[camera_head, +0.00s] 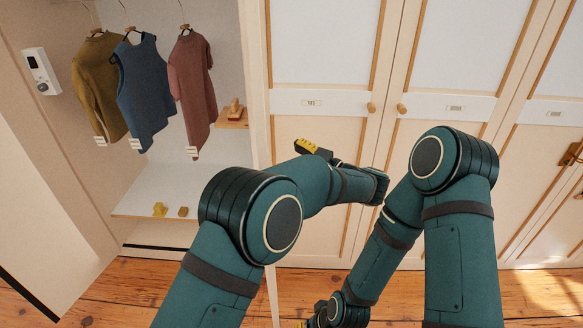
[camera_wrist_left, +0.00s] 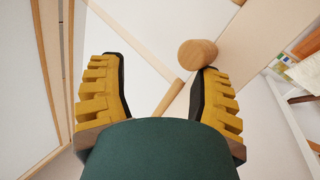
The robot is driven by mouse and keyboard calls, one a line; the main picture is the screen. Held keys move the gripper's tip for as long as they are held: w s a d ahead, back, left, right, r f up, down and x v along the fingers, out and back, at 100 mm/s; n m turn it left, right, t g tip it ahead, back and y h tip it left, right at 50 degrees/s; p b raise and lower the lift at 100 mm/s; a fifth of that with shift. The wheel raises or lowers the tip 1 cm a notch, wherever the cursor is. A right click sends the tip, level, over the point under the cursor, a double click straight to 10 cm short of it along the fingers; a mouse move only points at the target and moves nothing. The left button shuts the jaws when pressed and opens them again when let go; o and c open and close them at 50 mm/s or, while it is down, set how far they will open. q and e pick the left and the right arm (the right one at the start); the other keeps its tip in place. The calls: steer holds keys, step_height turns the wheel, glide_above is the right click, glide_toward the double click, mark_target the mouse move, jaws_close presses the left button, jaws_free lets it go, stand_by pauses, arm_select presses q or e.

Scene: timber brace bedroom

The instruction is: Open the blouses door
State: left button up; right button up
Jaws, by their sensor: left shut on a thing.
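An open wardrobe bay holds several hanging tops, including an olive one (camera_head: 97,80), a blue one (camera_head: 143,90) and a red one (camera_head: 193,85). A pale panel edge (camera_head: 257,110) runs down its right side, reaching the floor. My left gripper (camera_head: 307,146) is just right of this edge, mostly seen from behind. My right gripper (camera_head: 304,322) is low at the bottom edge, mostly cut off.
Closed doors stand to the right, with wooden knobs (camera_head: 371,107) (camera_head: 402,108) and labels too small to read. A white panel (camera_head: 45,220) stands open at left. Small items (camera_head: 160,209) lie on the bay's lower shelf. Wooden floor shows in front.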

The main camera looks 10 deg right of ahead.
arm_select(q)
step_height(320, 180, up, 7)
stand_by(0.3)
